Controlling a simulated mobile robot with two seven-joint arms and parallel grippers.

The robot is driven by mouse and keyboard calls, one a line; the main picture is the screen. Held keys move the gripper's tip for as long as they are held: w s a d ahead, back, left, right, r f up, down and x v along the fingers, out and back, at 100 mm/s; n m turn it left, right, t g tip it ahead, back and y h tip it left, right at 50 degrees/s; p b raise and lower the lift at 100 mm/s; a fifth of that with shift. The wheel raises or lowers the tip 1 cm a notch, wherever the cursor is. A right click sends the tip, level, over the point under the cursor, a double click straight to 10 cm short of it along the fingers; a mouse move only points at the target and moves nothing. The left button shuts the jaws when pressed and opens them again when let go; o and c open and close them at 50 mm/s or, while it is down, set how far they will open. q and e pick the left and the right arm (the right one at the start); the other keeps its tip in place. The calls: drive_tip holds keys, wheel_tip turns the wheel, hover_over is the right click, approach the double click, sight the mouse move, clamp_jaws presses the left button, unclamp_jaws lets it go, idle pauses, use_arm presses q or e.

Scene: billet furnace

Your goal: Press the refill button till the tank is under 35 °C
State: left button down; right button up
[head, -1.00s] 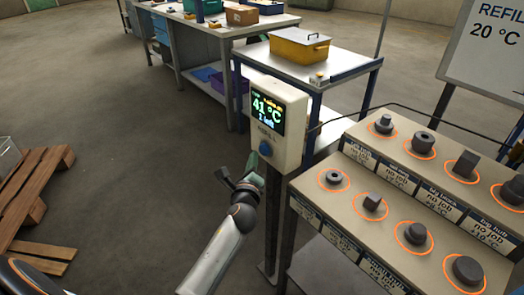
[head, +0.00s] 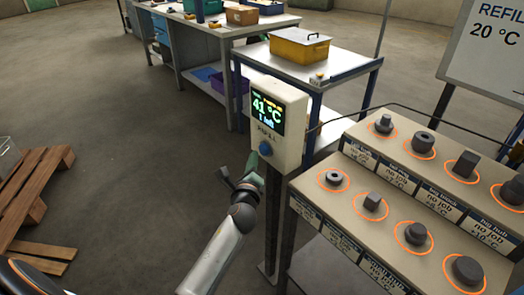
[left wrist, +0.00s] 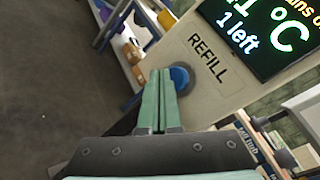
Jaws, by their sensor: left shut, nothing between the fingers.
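The refill box (head: 291,138) is a cream control box on a dark post in the head view. Its display (head: 266,108) reads 41 °C with "1 left" below. The round blue refill button (head: 265,150) sits under the word REFILL. My left gripper (head: 254,163) is shut and empty, with its tips just below and left of the button. In the left wrist view, the green fingers (left wrist: 160,78) are together beside the blue button (left wrist: 181,77) and overlap its edge; I cannot tell whether they touch it. My right gripper is not in view.
A stepped bench (head: 350,190) with metal parts in orange rings stands at the right. Behind the box is a table (head: 350,68) with a yellow bin (head: 299,48). A sign (head: 490,55) reads 20 °C. A wooden pallet (head: 35,190) lies left; the floor between is clear.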

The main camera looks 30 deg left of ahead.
use_arm(q)
drive_tip(key=shift+w, duration=0.1)
drive_tip(key=shift+w+d, duration=0.2)
drive_tip(key=shift+w, duration=0.15)
drive_tip(key=shift+w+d, duration=0.2)
drive_tip(key=shift+w, duration=0.3)
idle(0.8)
drive_tip(key=shift+s, duration=0.1)
drive_tip(key=shift+s+a, duration=0.35)
drive_tip(key=shift+s, duration=0.45)
drive_tip(key=s, duration=0.1)
drive_tip(key=s+a+p, duration=0.1)
drive_tip(key=s, duration=0.1)
drive_tip(key=s+a+p, duration=0.1)
drive_tip(key=shift+s, duration=0.35)
